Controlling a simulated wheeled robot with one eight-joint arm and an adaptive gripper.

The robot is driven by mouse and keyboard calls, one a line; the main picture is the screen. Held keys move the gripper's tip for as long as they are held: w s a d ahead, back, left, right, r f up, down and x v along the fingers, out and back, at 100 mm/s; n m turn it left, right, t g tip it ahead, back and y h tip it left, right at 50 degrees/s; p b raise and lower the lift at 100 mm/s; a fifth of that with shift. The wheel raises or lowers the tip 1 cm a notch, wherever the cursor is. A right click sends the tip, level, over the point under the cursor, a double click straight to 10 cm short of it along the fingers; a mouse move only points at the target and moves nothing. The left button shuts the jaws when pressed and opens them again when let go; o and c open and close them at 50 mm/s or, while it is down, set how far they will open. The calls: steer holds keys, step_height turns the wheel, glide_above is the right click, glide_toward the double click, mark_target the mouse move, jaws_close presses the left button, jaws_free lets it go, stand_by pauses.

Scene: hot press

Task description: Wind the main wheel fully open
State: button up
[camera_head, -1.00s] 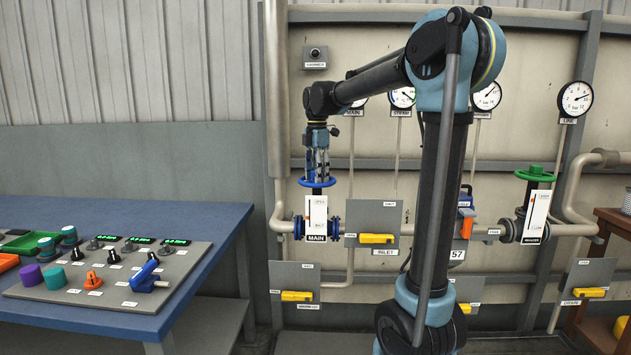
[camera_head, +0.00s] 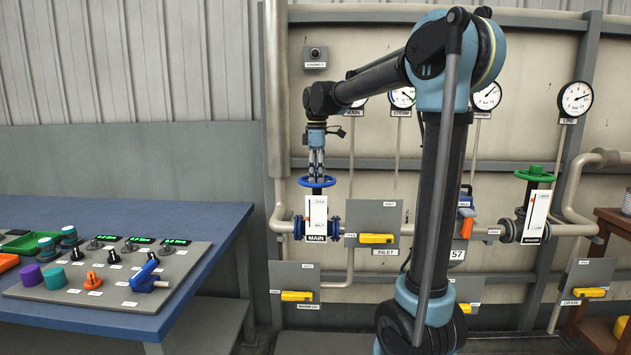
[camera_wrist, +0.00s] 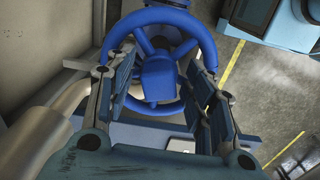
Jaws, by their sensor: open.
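The main wheel is a blue spoked handwheel (camera_head: 317,182) on top of the valve with the white MAIN plate (camera_head: 316,217), left of centre in the head view. My gripper (camera_head: 316,172) points straight down over it. In the wrist view the blue wheel (camera_wrist: 138,24) lies below my gripper (camera_wrist: 160,72), with its hub (camera_wrist: 159,75) between the two fingers.
A green handwheel (camera_head: 535,173) tops another valve at the right. Yellow levers (camera_head: 376,239) sit on grey plates around the pipes. Gauges (camera_head: 575,99) line the back panel. A blue table (camera_head: 210,215) with a control panel stands at the left.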

steer(key=m, duration=0.3)
steer(key=shift+m, duration=0.4)
steer(key=m, duration=0.8)
steer(key=shift+m, duration=1.6)
